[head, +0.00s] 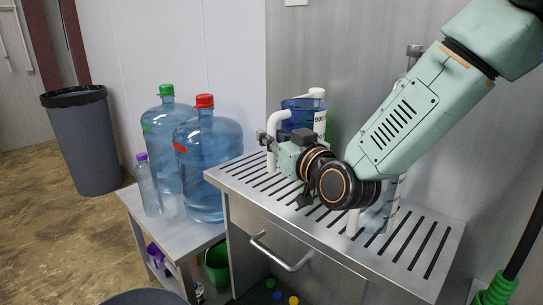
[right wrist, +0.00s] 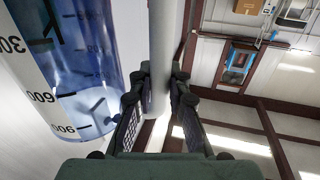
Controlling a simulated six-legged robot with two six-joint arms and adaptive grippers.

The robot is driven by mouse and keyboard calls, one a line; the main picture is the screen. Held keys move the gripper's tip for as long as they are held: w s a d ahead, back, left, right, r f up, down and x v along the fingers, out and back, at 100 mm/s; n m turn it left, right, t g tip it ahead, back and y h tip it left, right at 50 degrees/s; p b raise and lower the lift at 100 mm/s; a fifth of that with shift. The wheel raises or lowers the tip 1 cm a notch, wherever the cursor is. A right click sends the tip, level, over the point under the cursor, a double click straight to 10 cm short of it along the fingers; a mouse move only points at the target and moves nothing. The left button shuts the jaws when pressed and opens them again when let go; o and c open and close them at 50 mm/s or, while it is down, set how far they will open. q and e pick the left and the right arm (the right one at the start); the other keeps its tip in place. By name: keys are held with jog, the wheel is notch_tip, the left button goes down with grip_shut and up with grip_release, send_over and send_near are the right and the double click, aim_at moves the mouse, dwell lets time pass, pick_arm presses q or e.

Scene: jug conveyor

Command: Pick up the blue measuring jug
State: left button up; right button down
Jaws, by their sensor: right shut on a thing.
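The blue measuring jug (head: 297,107) stands at the back left of the slotted metal counter, with its white handle (head: 273,128) toward the left. My arm hides the jug's lower part in the head view. My left gripper is not in view.
Another clear jug (head: 378,216) with a white handle stands on the counter (head: 239,178), partly behind my right arm. Two large water bottles (head: 162,140) (head: 207,150) and a slim bottle (head: 149,188) stand on a lower side table. A grey bin (head: 88,145) stands farther left.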

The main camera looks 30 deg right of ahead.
notch_tip(320, 180, up, 11)
jog(key=shift+f+p, duration=0.2)
jog(key=shift+p, duration=0.85)
notch_tip(320, 180, up, 4)
jog(key=p, duration=0.2)
jog(key=shift+p, duration=0.3)
notch_tip(320, 180, up, 4)
jog(key=p, duration=0.4)
jog(key=shift+f, duration=0.1)
jog(key=shift+w, duration=0.1)
